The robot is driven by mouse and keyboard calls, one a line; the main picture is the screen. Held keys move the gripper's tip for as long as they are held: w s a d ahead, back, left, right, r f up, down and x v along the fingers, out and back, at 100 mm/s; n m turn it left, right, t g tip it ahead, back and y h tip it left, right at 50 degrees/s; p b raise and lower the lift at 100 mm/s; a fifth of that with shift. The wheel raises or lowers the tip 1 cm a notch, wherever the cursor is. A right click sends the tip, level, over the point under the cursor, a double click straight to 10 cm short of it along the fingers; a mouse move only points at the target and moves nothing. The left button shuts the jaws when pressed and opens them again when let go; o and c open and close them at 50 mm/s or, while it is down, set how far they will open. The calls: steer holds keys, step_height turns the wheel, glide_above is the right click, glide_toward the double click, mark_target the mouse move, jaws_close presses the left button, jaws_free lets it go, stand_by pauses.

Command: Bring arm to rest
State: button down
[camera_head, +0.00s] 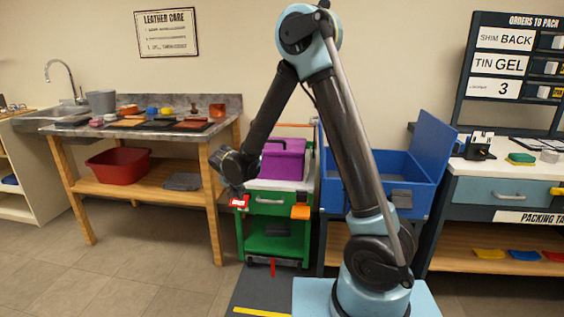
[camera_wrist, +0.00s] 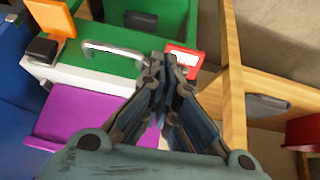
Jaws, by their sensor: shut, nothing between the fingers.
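My arm rises from its base in the head view and bends down to the left at a high elbow. My gripper (camera_head: 236,189) hangs at its end, left of the green cart (camera_head: 272,226), close by a small red-and-white tag (camera_head: 239,202). The gap between gripper and cart is hard to judge. In the wrist view my gripper (camera_wrist: 170,68) is shut and empty, its two dark fingers together, over the cart's front side. The cart's silver handle (camera_wrist: 112,48) and the tag (camera_wrist: 183,60) show just past the fingertips.
A purple box (camera_head: 283,160) sits on the cart, and a blue open bin (camera_head: 393,178) stands right of it. The wooden sink table (camera_head: 221,188) is close on the left, with a red basin (camera_head: 117,164) on its lower shelf. Open floor (camera_head: 160,265) lies in front.

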steer(key=s+d+r+g, duration=0.1)
steer(key=s+d+r, duration=0.25)
steer(key=d, duration=0.65)
steer(key=s+d+r+g, duration=0.15)
steer(key=d+r, duration=0.35)
steer(key=d, duration=0.5)
steer(key=s+d+r, duration=0.3)
steer(key=d+r, duration=0.1)
steer(key=d, duration=0.6)
steer(key=s+d+f+g, duration=0.1)
steer(key=s+d+f, duration=0.1)
steer(key=s+d, duration=0.4)
steer(key=s+d+f+n+g+y, duration=0.1)
steer(key=s+d, duration=0.6)
steer(key=s, duration=0.7)
steer(key=shift+s+f, duration=0.25)
steer(key=shift+f, duration=0.45)
steer(key=shift+d, duration=0.1)
